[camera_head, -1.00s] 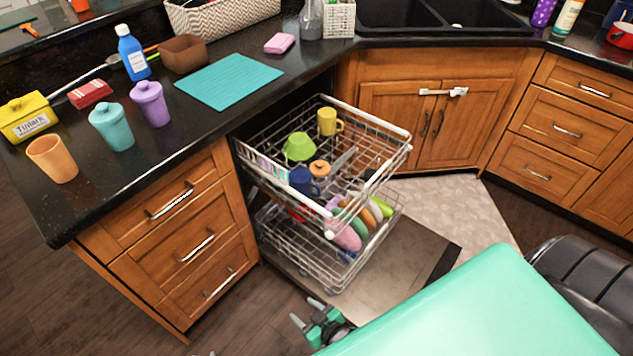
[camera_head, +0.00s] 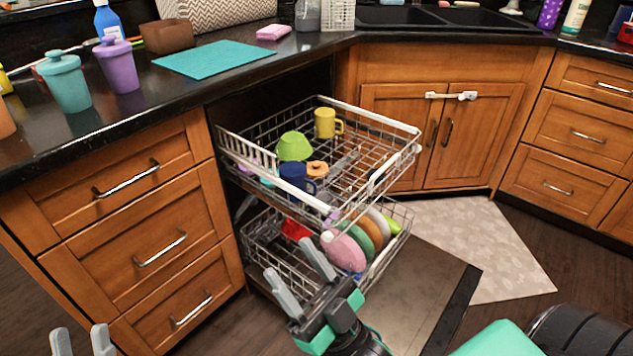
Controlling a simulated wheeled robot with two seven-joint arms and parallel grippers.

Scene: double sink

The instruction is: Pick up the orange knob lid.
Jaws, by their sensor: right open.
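The orange knob lid (camera_head: 316,168) lies in the upper dishwasher rack (camera_head: 395,167), between a green bowl (camera_head: 294,146) and a dark blue mug (camera_head: 296,178). The blue mug stands close in front of it and partly hides it. My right gripper (camera_head: 288,256) is open and empty, in front of the lower rack and below the lid, apart from it. My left gripper (camera_head: 80,328) shows only its two fingertips at the bottom left edge. They are spread apart with nothing between them.
A yellow mug (camera_head: 325,123) stands farther back in the upper rack. The lower rack (camera_head: 262,238) holds several plates. The open dishwasher door (camera_head: 415,290) lies below. Drawers (camera_head: 150,250) and a black counter (camera_head: 125,125) with lidded canisters stand left of the racks.

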